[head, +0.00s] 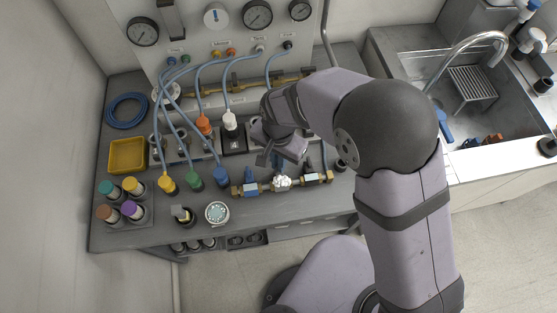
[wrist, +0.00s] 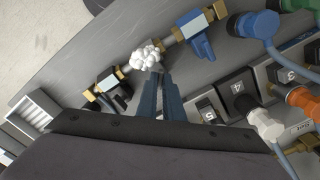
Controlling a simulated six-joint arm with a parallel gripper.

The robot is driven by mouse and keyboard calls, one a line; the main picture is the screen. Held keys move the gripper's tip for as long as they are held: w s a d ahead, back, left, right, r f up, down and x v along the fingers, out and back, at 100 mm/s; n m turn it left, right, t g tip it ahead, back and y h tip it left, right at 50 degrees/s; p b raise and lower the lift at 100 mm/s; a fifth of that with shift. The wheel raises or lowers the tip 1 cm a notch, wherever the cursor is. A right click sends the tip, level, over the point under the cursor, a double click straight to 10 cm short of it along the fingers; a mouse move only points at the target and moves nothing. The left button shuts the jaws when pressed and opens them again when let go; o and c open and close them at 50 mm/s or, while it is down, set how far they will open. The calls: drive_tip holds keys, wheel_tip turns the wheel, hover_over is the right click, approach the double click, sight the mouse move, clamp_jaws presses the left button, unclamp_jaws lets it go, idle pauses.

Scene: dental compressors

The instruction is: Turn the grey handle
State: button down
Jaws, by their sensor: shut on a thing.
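A brass pipe run with valves lies along the front of the bench. A white lumpy mass (head: 281,182) covers its middle; it also shows in the wrist view (wrist: 146,57). My gripper (wrist: 158,77) comes down right beside this mass, its two narrow fingers close together. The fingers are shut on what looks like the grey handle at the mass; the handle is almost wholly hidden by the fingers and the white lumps. In the head view my gripper (head: 276,158) is partly hidden by my own wrist.
A blue valve handle (wrist: 201,46) stands on one side of the mass and a dark-handled valve (wrist: 108,84) on the other. Blue hoses with coloured plugs (head: 221,177) stand close by. A round dial (head: 217,213) sits near the front edge; a yellow tray (head: 127,155) is at left.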

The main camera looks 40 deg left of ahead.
drive_tip(key=m, duration=0.4)
drive_tip(key=shift+r+m, duration=0.1)
drive_tip(key=shift+m, duration=0.2)
drive_tip(key=shift+a+m, duration=0.1)
drive_tip(key=shift+m, duration=2.5)
drive_tip(key=c, duration=1.9)
unclamp_jaws()
drive_tip(key=shift+r+b, duration=0.7)
drive_tip(key=shift+r, duration=2.95)
